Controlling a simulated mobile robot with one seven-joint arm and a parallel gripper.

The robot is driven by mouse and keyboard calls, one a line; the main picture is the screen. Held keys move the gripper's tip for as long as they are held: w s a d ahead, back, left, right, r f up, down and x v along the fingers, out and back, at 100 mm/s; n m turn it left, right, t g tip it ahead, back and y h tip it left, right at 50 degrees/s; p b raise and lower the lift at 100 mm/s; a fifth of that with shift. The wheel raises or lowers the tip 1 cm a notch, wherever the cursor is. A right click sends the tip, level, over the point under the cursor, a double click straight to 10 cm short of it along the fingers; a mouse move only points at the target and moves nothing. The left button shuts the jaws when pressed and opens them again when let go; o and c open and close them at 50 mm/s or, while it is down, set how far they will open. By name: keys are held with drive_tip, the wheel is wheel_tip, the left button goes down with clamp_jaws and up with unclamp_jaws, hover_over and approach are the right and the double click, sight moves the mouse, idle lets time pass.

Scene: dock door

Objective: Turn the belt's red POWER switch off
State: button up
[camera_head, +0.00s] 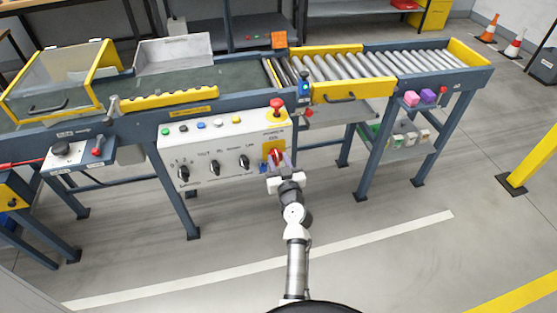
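The red POWER switch (276,156) sits on a yellow plate (276,136) at the right end of the white control panel (222,147). My gripper (279,165) is right at the switch, reaching up from below and in front. Its pale fingers overlap the lower part of the switch and hide some of it. I cannot tell whether the fingers touch the switch or how far apart they are. The switch's exact angle is too small to read.
A red mushroom button (277,104) stands above the yellow plate. Several black knobs, including one beside the plate (244,162), and small colored buttons share the panel. The belt (235,103) and roller conveyor (370,66) lie behind. The floor in front (390,260) is clear.

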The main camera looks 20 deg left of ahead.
drive_tip(key=shift+c, duration=0.4)
clamp_jaws()
drive_tip(key=shift+d+m, duration=0.1)
drive_tip(key=shift+m, duration=0.2)
drive_tip(key=shift+w+d+f+m+b, duration=0.15)
drive_tip(key=shift+m+b, duration=0.45)
drive_tip(key=shift+m, duration=0.4)
drive_tip(key=m, duration=0.3)
drive_tip(key=m+b, duration=0.1)
drive_tip(key=shift+w+d, duration=0.2)
drive_tip(key=shift+d, duration=0.05)
drive_tip(key=m, duration=0.3)
drive_tip(key=f+m, duration=0.1)
drive_tip(key=m, duration=0.7)
drive_tip(key=shift+w+d+f, duration=0.25)
drive_tip(key=shift+d, duration=0.1)
drive_tip(key=shift+m, duration=0.3)
